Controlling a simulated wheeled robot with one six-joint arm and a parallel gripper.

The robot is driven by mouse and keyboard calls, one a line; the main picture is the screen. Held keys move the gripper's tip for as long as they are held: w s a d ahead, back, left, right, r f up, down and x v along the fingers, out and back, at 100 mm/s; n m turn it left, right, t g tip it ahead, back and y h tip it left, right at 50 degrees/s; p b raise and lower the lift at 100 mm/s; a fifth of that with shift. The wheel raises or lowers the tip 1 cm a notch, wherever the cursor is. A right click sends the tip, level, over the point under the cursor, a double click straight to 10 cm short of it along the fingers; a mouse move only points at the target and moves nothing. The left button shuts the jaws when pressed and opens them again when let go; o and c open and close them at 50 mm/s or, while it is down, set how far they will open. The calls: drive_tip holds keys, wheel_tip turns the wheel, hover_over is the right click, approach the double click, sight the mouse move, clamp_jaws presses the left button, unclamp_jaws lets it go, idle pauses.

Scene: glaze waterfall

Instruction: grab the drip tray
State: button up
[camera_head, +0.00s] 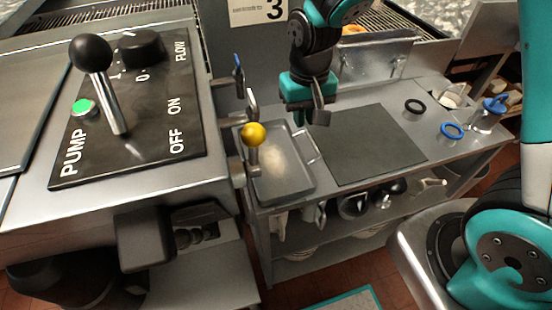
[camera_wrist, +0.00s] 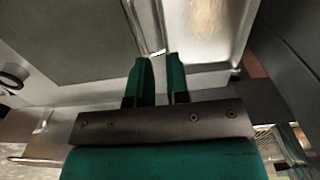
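The drip tray (camera_head: 284,187) is a shallow grey metal tray with a pale patch inside, lying on the left part of the metal bench. A thin wire handle (camera_head: 309,147) stands out on its right side. In the wrist view the tray (camera_wrist: 205,35) fills the upper right, and a bright bit of handle shows just beyond the fingertips. My gripper (camera_head: 312,116) hangs above the bench near the tray's back right corner. In the wrist view its two teal fingers (camera_wrist: 159,62) are apart with nothing held between them. Whether they straddle the handle I cannot tell.
A dark mat (camera_head: 375,145) lies right of the tray. Black (camera_head: 413,106) and blue (camera_head: 452,130) rings lie further right. A yellow-knobbed lever (camera_head: 253,134) rises at the tray's left edge. The pump control box (camera_head: 130,110) stands close on the left.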

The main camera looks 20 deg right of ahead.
sight(281, 155)
wheel_tip(281, 155, down, 10)
drive_tip(key=shift+a+f, duration=0.1)
idle(0.4)
clamp_jaws()
